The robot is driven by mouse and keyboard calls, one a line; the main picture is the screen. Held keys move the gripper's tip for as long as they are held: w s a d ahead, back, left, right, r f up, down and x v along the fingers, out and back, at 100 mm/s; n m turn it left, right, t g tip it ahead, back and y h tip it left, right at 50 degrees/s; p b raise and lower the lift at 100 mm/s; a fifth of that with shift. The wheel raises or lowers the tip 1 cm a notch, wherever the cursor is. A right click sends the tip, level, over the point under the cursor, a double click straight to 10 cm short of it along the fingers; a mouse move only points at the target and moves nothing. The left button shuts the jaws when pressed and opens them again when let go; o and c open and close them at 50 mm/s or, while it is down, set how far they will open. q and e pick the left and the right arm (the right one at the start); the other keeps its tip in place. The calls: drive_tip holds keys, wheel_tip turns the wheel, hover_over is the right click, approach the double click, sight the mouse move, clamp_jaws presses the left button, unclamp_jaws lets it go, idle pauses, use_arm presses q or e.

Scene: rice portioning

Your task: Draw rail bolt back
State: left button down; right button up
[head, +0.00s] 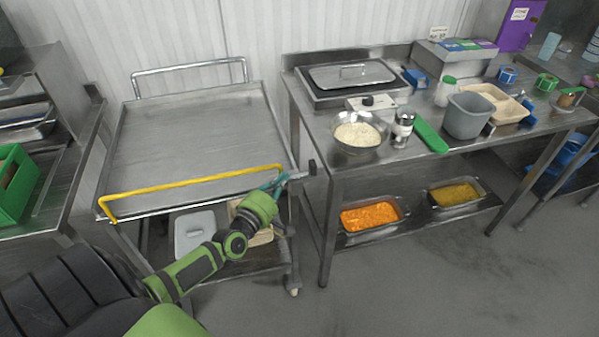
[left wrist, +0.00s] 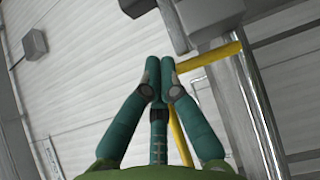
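A yellow rail (head: 190,185) lies along the front edge of the steel trolley (head: 190,120). Its right end reaches the metal bolt fitting (head: 301,175) at the trolley's front right corner. My left gripper (head: 284,178) is at this end, close beside the fitting. In the left wrist view, the teal fingertips (left wrist: 161,66) are nearly together beside a grey metal bar (left wrist: 182,30); the yellow rail (left wrist: 210,58) passes behind them. I cannot see anything held between the tips. The bolt's own position is too small to tell. My right gripper is not in view.
To the right, a steel table (head: 325,150) carries a rice bowl (head: 359,132), a shaker (head: 402,130) and a grey tub (head: 466,116). A lidded container (head: 195,233) sits on the trolley's lower shelf. A green crate (head: 15,185) is at left. The trolley top is empty.

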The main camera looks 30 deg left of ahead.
sight(309, 167)
use_arm(q)
drive_tip(key=w, duration=0.2)
drive_tip(key=w+d+p, duration=0.1)
drive_tip(key=shift+w+d+r, duration=0.1)
drive_tip(key=shift+w+d, duration=0.1)
drive_tip(key=shift+w, duration=0.2)
drive_tip(key=shift+w+d, duration=0.45)
drive_tip(key=shift+d, duration=0.05)
drive_tip(key=shift+w+d, duration=0.45)
drive_tip(key=shift+w, duration=0.1)
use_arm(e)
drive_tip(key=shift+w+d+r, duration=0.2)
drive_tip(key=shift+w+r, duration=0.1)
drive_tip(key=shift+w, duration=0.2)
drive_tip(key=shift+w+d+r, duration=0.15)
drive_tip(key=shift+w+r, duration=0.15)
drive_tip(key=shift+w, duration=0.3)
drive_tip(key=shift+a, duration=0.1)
